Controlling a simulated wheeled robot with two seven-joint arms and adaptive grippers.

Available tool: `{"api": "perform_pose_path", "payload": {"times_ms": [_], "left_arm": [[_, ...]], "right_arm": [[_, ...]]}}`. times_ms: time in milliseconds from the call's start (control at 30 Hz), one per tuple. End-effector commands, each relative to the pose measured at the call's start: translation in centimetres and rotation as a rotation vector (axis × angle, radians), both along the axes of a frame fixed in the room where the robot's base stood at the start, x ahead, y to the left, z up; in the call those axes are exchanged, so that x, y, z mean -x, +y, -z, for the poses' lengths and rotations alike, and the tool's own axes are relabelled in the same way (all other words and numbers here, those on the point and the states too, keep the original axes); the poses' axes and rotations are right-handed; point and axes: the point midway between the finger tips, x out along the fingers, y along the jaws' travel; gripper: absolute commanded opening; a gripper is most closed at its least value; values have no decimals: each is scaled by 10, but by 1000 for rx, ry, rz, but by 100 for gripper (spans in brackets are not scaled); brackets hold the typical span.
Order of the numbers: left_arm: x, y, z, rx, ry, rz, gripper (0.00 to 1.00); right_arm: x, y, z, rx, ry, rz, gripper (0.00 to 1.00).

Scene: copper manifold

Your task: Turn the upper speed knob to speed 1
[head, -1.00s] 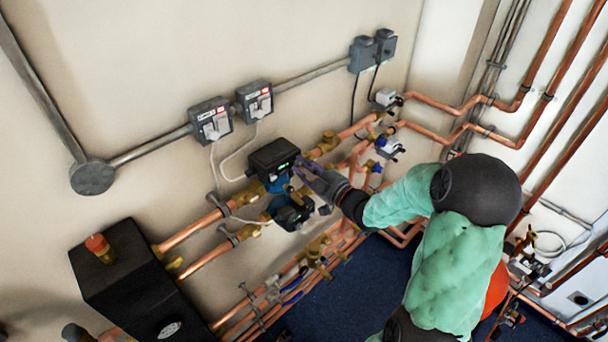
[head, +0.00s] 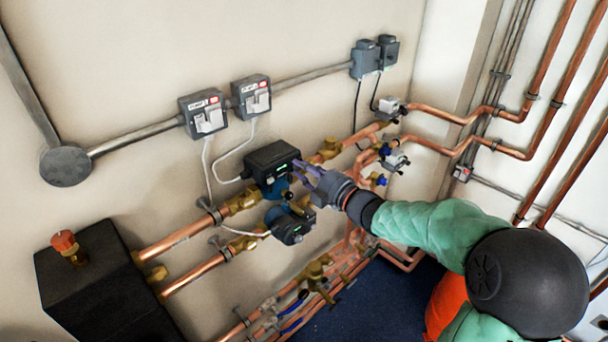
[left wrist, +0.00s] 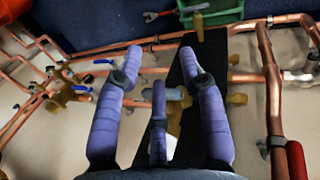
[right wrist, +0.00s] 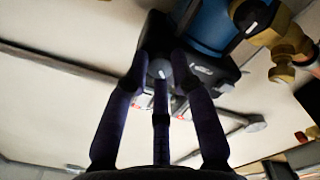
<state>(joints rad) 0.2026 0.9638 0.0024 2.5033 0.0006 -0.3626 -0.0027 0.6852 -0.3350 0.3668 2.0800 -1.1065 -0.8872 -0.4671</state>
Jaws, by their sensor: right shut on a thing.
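The upper pump (head: 270,157) has a dark control box with a small green light, over a blue body. In the right wrist view the upper speed knob (right wrist: 160,69) is a dark round piece with a pale mark on the box face. My right gripper (head: 308,174) reaches this box from the right. In the right wrist view its purple fingers (right wrist: 160,62) are closed around the knob, which partly hides it. The knob's setting cannot be read. My left gripper (left wrist: 161,55) is open and empty in the left wrist view, and out of the head view.
A lower pump (head: 291,226) sits just below, close under my right gripper. Copper pipes (head: 180,237) and brass valves run around both. Two grey switch boxes (head: 204,114) are on the wall above. A black box (head: 95,285) stands at the lower left.

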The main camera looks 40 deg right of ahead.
Motion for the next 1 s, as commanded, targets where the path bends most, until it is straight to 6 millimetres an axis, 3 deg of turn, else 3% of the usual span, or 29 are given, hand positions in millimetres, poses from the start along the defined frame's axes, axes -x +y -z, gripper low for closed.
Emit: {"api": "perform_pose_path", "payload": {"times_ms": [367,400,467,500,833,1000], "left_arm": [[0,0,1,0,0,0,40],[0,0,1,0,0,0,40],[0,0,1,0,0,0,40],[0,0,1,0,0,0,40],[0,0,1,0,0,0,40],[0,0,1,0,0,0,40]], "right_arm": [[0,0,6,3,12,2,0],[0,0,6,2,12,2,28],[0,0,6,2,12,2,45],[0,0,5,2,11,2,48],[2,-1,2,4,4,2,48],[17,-3,1,7,4,4,48]]}}
